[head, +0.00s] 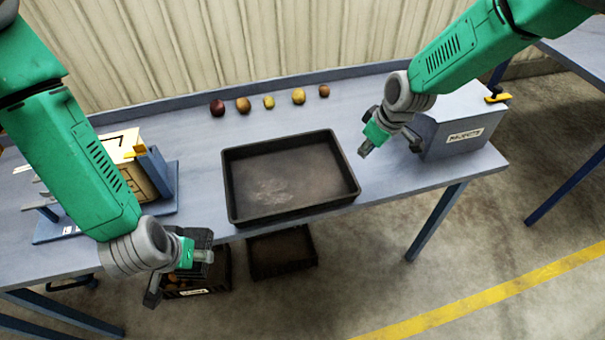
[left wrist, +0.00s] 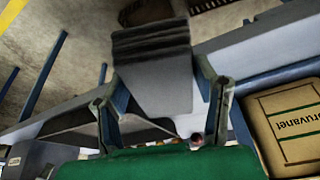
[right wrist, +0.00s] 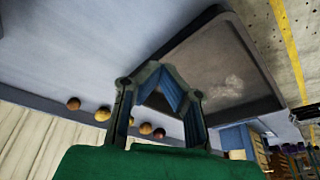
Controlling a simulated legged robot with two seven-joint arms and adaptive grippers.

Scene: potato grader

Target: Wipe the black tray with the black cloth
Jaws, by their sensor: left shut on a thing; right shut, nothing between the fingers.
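The black tray (head: 297,209) lies on the table in front of me, with a pale dusty smear on its floor; it also shows in the right wrist view (right wrist: 262,62). My left gripper (head: 180,272) is at the table's front edge, left of the tray and apart from it. It is shut on the black cloth (left wrist: 153,75), which hangs as a dark folded sheet past the fingers. In the head view the cloth (head: 200,238) is partly hidden by the gripper. My right gripper (head: 371,146) is shut and empty, just beyond the tray's right edge.
Several potatoes (head: 243,105) lie in a row behind the tray. A grey rejects box (head: 455,135) stands at the right. A carton (head: 143,175) stands on a blue stand at the left. Dark crates (head: 283,252) sit below the table's front edge.

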